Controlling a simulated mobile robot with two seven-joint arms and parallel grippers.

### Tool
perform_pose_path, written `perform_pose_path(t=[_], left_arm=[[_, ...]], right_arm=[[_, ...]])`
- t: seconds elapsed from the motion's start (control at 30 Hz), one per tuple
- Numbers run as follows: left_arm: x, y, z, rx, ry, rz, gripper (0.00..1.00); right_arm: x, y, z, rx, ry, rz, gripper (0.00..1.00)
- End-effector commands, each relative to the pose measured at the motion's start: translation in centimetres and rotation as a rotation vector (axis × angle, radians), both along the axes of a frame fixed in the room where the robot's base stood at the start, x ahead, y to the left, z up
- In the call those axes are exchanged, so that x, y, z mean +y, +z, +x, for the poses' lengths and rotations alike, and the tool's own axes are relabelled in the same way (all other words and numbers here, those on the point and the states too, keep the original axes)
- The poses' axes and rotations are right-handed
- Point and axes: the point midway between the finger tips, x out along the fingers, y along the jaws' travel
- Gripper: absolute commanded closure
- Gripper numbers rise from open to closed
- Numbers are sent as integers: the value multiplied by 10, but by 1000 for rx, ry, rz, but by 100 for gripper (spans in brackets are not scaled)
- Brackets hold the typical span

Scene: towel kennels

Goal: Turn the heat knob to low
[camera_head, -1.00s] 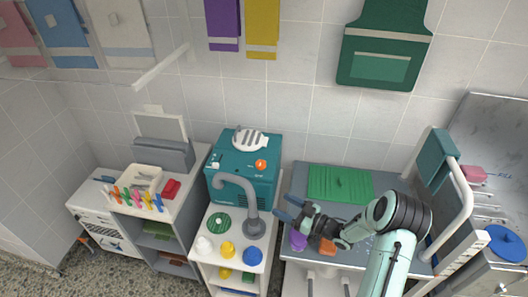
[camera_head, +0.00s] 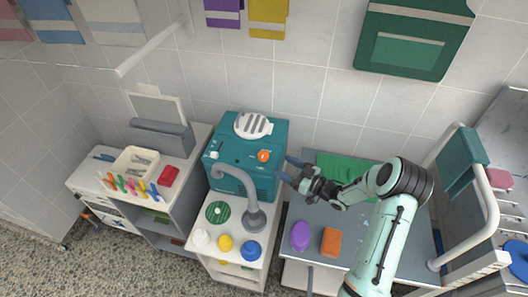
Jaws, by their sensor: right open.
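A teal dryer box (camera_head: 238,165) stands on the white counter against the wall, with a white slatted vent (camera_head: 253,125) on top. An orange knob (camera_head: 263,156) sits on its upper right part, and a small white switch (camera_head: 214,155) sits at its left. Which of these sets the heat, and where its pointer stands, is too small to tell. A grey hose (camera_head: 235,172) arches in front of the box. My right gripper (camera_head: 285,169) is open and empty, just right of the box and a little below the orange knob, apart from the knob. My left gripper is not in view.
A purple item (camera_head: 300,236) and an orange block (camera_head: 331,242) lie on the grey table below my right arm, near a green mat (camera_head: 345,166). White, yellow and blue lids (camera_head: 251,250) stand before the hose. A tray (camera_head: 135,163) and colored pegs are at left.

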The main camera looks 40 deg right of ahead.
Motion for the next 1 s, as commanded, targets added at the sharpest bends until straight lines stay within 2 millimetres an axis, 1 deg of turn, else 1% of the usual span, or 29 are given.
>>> perform_pose_path(t=[0.03, 0.2, 0.3, 0.4, 0.5, 0.6, 0.9, 0.97, 1.0], left_arm=[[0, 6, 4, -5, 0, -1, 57], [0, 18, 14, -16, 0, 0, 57], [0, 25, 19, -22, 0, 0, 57], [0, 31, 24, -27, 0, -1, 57], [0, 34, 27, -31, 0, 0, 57], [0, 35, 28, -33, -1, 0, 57], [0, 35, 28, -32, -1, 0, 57], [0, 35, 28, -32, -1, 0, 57], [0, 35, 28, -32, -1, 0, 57]], right_arm=[[4, 4, 13, -5, 3, 3, 32], [15, 5, 49, -5, 1, 4, 32], [19, 5, 67, -5, 2, 1, 32], [23, 4, 81, -5, 0, 1, 32], [26, 3, 90, -4, 0, 1, 32], [27, 2, 94, -2, -1, 1, 32], [27, 1, 95, 0, -1, 0, 32], [27, 1, 95, -1, -1, 0, 52], [27, 1, 95, -1, -1, 0, 65]])
